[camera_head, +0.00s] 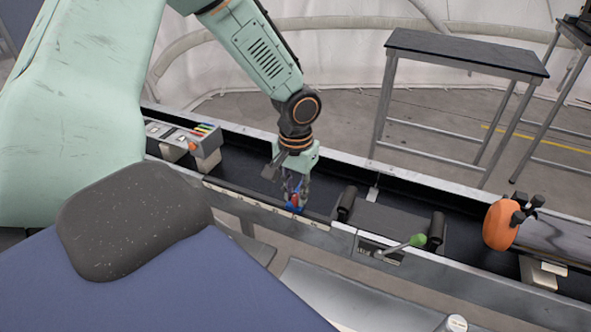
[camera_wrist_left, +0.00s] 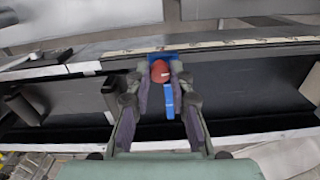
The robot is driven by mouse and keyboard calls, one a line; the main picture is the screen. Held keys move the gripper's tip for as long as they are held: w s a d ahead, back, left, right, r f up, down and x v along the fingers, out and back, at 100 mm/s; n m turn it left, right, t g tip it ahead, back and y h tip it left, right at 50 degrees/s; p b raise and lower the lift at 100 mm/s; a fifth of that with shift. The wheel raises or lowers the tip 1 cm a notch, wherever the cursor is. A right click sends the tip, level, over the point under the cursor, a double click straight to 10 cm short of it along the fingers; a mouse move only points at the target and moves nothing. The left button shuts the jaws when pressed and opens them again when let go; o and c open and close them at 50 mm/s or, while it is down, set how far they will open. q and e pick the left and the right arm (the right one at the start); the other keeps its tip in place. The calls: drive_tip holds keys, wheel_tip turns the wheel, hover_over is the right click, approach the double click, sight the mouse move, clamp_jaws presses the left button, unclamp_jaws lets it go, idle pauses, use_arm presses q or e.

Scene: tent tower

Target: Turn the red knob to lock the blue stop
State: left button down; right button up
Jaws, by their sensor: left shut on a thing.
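The red knob (camera_wrist_left: 160,71) sits on the blue stop (camera_wrist_left: 169,100) at the rail of the long bench, in the middle of the left wrist view. In the head view the red knob (camera_head: 295,199) and the blue stop (camera_head: 290,208) show small at the front rail, partly hidden by the fingers. My left gripper (camera_head: 294,194) comes down from above and is shut on the red knob. In the left wrist view the fingers of my left gripper (camera_wrist_left: 161,75) lie on either side of the knob. My right gripper is not in view.
The long dark trough (camera_head: 237,175) runs across the view. To the right are black rollers (camera_head: 347,203), a green-knobbed lever (camera_head: 417,240) and an orange round part (camera_head: 500,224). A panel with coloured pieces (camera_head: 203,130) is at the left. A dark-topped table (camera_head: 465,53) stands behind.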

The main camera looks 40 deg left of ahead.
sight(296, 197)
use_arm(q)
drive_tip(key=shift+w, duration=0.1)
drive_tip(key=c, duration=1.2)
unclamp_jaws()
wheel_tip(296, 197, up, 12)
